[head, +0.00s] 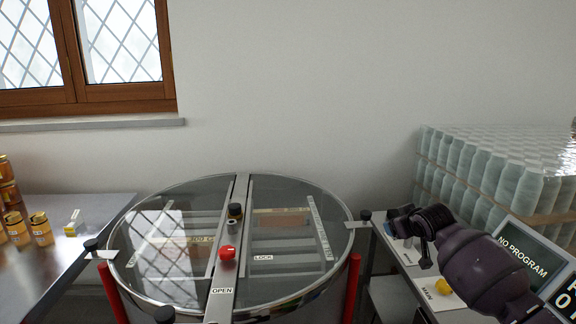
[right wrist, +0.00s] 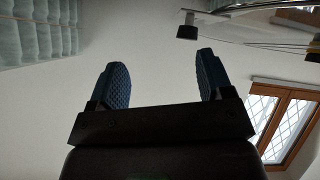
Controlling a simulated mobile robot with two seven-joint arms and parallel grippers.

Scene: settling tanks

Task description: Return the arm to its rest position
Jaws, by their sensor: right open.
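My right arm comes in from the right in the head view, dark purple, over the side table by the control panel. Its gripper (head: 409,228) is at the right of the round glass-lidded tank (head: 147,283), apart from its rim. In the right wrist view the gripper (right wrist: 162,80) shows two blue ridged fingers set wide apart with nothing between them. It is open and empty, with the plain wall behind the fingers. My left gripper is not in view.
The tank lid has a red knob (head: 227,252) on its central bar. Jars of honey (head: 41,229) stand on a metal table (head: 75,262) at the left. Stacked wrapped jars (head: 490,170) and a "NO PROGRAM" screen (head: 527,252) are at the right. A yellow button (head: 443,287) sits below my right arm.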

